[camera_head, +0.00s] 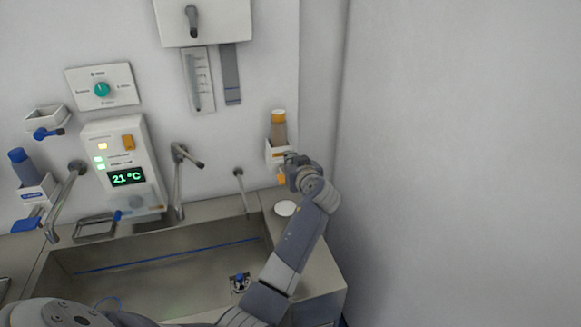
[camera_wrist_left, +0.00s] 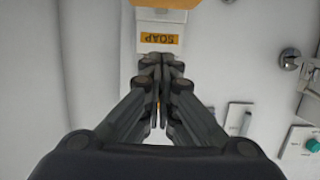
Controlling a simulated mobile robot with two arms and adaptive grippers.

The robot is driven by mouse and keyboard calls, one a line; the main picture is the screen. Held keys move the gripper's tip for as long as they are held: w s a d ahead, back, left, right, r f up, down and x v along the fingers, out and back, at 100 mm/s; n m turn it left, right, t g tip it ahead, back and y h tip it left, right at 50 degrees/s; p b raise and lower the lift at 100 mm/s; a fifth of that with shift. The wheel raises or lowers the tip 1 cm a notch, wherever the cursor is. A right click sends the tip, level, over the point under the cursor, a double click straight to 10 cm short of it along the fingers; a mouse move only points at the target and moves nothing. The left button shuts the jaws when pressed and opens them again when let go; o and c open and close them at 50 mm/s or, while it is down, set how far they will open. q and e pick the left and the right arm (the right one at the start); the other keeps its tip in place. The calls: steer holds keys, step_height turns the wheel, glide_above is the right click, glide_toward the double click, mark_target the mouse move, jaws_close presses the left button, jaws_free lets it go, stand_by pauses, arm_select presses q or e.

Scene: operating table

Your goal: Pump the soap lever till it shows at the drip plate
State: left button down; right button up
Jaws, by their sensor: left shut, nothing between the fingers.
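The soap dispenser hangs on the wall right of the sink, with a white holder (camera_head: 274,153) and an amber bottle with an orange cap (camera_head: 279,117). Its orange lever (camera_head: 282,180) shows at the holder's lower front. A white round drip plate (camera_head: 285,208) lies on the counter below and looks bare. My left gripper (camera_head: 290,159) is shut and empty, right in front of the dispenser. In the left wrist view, the shut fingers (camera_wrist_left: 161,85) point at the white body beside the orange SOAP label (camera_wrist_left: 159,39), which appears upside down. Whether they touch is unclear.
A steel sink (camera_head: 170,275) with several taps lies to the left. A temperature panel (camera_head: 124,165) and a blue-capped dispenser (camera_head: 22,165) are on the wall further left. The wall at right is bare.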

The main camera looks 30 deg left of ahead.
arm_select(q)
step_height(320, 180, down, 4)
steer(key=shift+p, duration=0.65)
